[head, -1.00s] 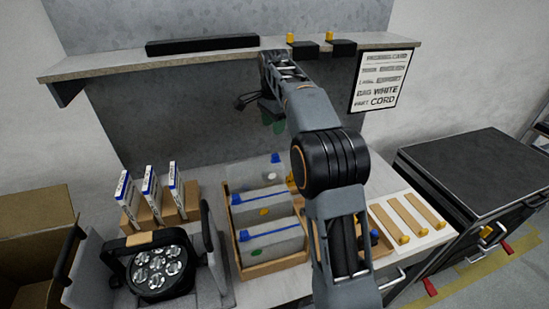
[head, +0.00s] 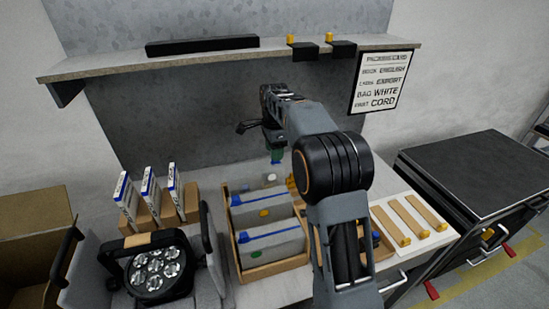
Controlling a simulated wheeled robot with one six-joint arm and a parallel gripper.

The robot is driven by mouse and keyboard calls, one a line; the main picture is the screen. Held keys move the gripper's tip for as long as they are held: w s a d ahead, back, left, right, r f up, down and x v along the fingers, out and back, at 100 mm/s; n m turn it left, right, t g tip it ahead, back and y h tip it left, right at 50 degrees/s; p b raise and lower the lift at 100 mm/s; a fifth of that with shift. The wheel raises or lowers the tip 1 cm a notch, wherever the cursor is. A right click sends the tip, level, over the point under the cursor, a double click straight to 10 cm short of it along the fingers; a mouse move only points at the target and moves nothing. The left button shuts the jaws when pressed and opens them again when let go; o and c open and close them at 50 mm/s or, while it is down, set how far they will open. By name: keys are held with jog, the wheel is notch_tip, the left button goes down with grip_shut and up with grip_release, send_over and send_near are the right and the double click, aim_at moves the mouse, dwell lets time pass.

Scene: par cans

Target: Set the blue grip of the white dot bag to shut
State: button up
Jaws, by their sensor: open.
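Grey bags with blue strips stand in a cardboard crate (head: 270,270). The rear bag (head: 258,182) shows a pale, whitish dot at its right and is partly covered by my arm and gripper. A small blue piece (head: 243,187) shows near its left side; whether the grip is open or shut is unclear. The middle bag (head: 245,217) has a yellow dot and the front bag (head: 280,248) a green one. My gripper (head: 276,158) points down, open, with green fingertips just above the rear bag. Contact with it cannot be told.
White boxes (head: 150,195) stand in a cardboard holder left of the crate. A black par can (head: 156,272) sits in a grey case at the front left. Tan strips (head: 408,218) lie on a white board at right. A shelf (head: 220,60) overhangs the back.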

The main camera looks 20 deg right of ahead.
jog(key=shift+f, duration=1.5)
grip_shut()
